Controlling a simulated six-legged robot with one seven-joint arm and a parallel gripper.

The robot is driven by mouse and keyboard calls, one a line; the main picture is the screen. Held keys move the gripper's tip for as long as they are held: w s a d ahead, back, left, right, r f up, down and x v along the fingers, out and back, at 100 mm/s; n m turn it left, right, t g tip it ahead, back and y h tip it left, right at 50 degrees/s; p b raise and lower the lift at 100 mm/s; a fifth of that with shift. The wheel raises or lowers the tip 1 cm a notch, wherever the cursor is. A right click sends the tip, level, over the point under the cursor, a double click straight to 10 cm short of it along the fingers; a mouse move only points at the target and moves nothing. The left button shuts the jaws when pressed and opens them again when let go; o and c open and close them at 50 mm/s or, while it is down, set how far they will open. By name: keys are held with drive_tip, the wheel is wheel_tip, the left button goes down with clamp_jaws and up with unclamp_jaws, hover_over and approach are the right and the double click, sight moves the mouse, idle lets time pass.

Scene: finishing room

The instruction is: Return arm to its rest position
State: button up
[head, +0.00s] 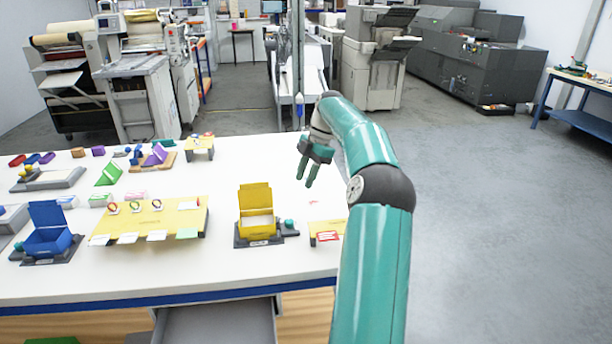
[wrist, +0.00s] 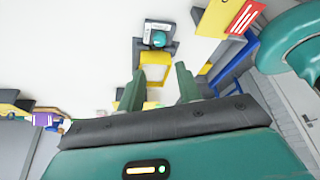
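My teal arm (head: 372,225) reaches forward over the right part of the white table. My gripper (head: 307,172) is above the table behind the yellow open box, with its fingers pointing down. In the wrist view my gripper (wrist: 160,82) shows two green fingers spread apart with nothing between them. The yellow open box (head: 256,202) stands on a dark base. A yellow box-like shape (wrist: 155,58) shows beyond the fingers in the wrist view.
A yellow stand (head: 190,222) with rings and cards is left of the yellow box. A blue open box (head: 47,240) stands at the front left. A small yellow board with a red-and-white card (head: 326,237) lies beside my arm. Open floor (head: 480,200) is on the right.

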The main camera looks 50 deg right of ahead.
idle(0.4)
drive_tip(key=w+a+r+m+h, duration=0.1)
drive_tip(key=a+r+m+h, duration=0.2)
drive_tip(key=a, duration=1.2)
drive_tip(key=a+r+m+h, duration=0.2)
drive_tip(key=a+r, duration=0.3)
drive_tip(key=a, duration=1)
drive_tip(key=s+a+f+m+t, duration=0.2)
drive_tip(key=s+a+m, duration=0.2)
drive_tip(key=s+a, duration=0.4)
drive_tip(key=s+a+f+m+t, duration=0.2)
drive_tip(key=s+a+m, duration=0.3)
drive_tip(key=s+a, duration=0.3)
drive_tip(key=s+f, duration=0.1)
drive_tip(key=s, duration=0.2)
drive_tip(key=shift+s+a+m+y, duration=0.2)
drive_tip(key=shift+s+m+y, duration=0.1)
drive_tip(key=shift+y, duration=0.1)
drive_tip(key=shift+d, duration=0.1)
